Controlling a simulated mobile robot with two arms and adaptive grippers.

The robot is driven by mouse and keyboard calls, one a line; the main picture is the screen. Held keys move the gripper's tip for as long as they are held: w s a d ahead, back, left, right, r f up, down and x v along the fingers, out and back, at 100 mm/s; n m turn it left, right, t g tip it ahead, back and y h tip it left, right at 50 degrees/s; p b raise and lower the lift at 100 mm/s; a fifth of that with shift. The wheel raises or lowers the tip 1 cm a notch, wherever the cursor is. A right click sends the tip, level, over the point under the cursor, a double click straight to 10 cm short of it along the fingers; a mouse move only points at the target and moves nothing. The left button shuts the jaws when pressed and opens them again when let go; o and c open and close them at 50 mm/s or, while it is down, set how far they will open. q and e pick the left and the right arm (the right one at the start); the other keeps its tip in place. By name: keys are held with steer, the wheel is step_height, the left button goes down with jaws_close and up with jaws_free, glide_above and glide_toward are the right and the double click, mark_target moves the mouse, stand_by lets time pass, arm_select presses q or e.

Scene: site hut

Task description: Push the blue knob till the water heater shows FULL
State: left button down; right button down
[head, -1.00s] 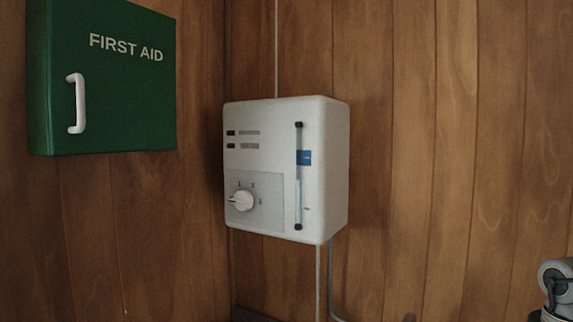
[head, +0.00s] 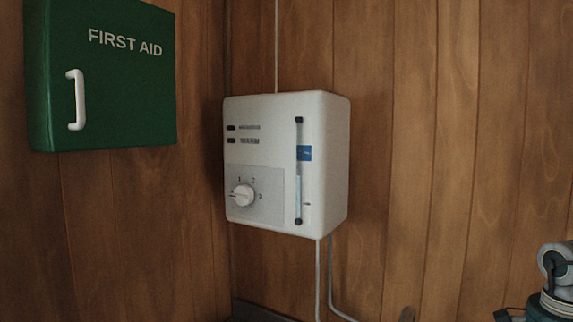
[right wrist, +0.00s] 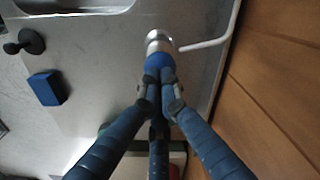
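The white water heater (head: 265,210) hangs on the wood wall in the head view. Its upright sight tube (head: 299,190) shows pale liquid in about the lower half, below a blue label (head: 305,153) whose writing is too small to read. The blue knob (right wrist: 157,63) shows in the right wrist view, on a metal tap body with a white spout. My right gripper (right wrist: 159,80) has its fingers drawn together, with the tips right at the knob; whether they touch it I cannot tell. My left gripper is in neither view.
A white dial (head: 243,195) is on the heater's front. A green first aid cabinet (head: 105,85) hangs to its left. In the right wrist view, a blue block (right wrist: 46,88) and a dark round-ended item (right wrist: 27,42) lie on the grey surface near a basin.

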steer(key=shift+s+f+b, duration=0.1)
steer(key=shift+f+b, duration=1.6)
steer(key=shift+f, duration=0.7)
steer(key=shift+r+p, duration=1.6)
steer(key=shift+r, duration=1.2)
steer(key=shift+f, duration=0.2)
steer(key=shift+f+b, duration=2.25)
steer(key=shift+f, duration=0.35)
steer(key=shift+r+p, duration=1.75)
steer(key=shift+r, duration=1)
steer(key=shift+f, duration=0.1)
